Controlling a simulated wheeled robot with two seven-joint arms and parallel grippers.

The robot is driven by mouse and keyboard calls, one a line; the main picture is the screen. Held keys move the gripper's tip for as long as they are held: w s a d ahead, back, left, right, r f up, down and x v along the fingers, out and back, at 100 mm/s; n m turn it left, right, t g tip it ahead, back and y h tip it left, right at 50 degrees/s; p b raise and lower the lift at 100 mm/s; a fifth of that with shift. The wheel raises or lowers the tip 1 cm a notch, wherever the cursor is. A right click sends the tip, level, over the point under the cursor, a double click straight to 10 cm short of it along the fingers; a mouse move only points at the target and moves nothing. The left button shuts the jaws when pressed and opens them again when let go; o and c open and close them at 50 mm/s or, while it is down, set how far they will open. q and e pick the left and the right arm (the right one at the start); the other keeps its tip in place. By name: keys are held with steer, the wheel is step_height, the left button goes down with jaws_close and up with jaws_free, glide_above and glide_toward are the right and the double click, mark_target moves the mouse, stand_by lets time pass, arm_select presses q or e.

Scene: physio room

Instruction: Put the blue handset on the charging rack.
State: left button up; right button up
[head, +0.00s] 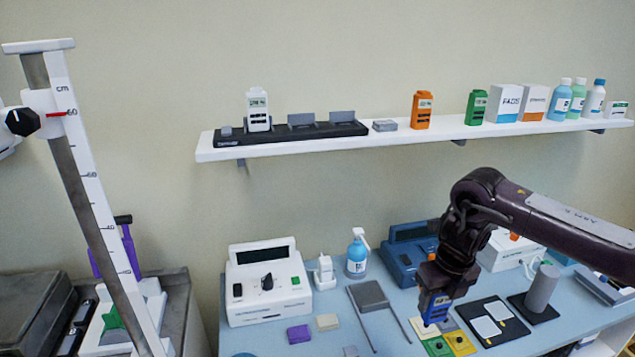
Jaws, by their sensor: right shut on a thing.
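The blue handset (436,308) is held upright in my right gripper (440,290), whose arm comes in from the right. The gripper is shut on its upper part and points down over the table. The handset's lower end is close above or at the green and yellow pads; I cannot tell whether it touches. The black charging rack (275,137) lies on the left part of the wall shelf, well above and left of the gripper. A white handset (258,110) stands in its left part, and grey blocks show along the rest. My left gripper is not in view.
The white shelf (400,136) also carries an orange handset (421,110), a green handset (476,107), boxes and bottles. Below, the blue table (262,341) holds a white device (268,284), a spray bottle (357,253) and pads. A height gauge (92,195) stands at left.

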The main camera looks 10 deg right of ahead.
steer(key=shift+a+f+m, duration=0.15)
steer(key=shift+a+m, duration=0.3)
steer(key=shift+m, duration=0.25)
steer(key=s+a+f+m+g+b, duration=0.1)
steer(key=a+m, duration=0.3)
steer(key=m, duration=0.7)
steer(key=s+a+f+m+g+b, duration=0.1)
steer(key=s+a+f+m+b, duration=0.1)
steer(key=m, duration=1)
steer(key=s+a+f+m+b, duration=0.1)
steer(key=s+a+m+b, duration=0.2)
steer(key=m, duration=0.9)
steer(key=a+b, duration=0.1)
steer(key=a, duration=0.2)
steer(key=shift+s+a+f+g, duration=0.15)
steer(key=shift+s+a+g, duration=0.1)
steer(key=shift+a+g, duration=0.15)
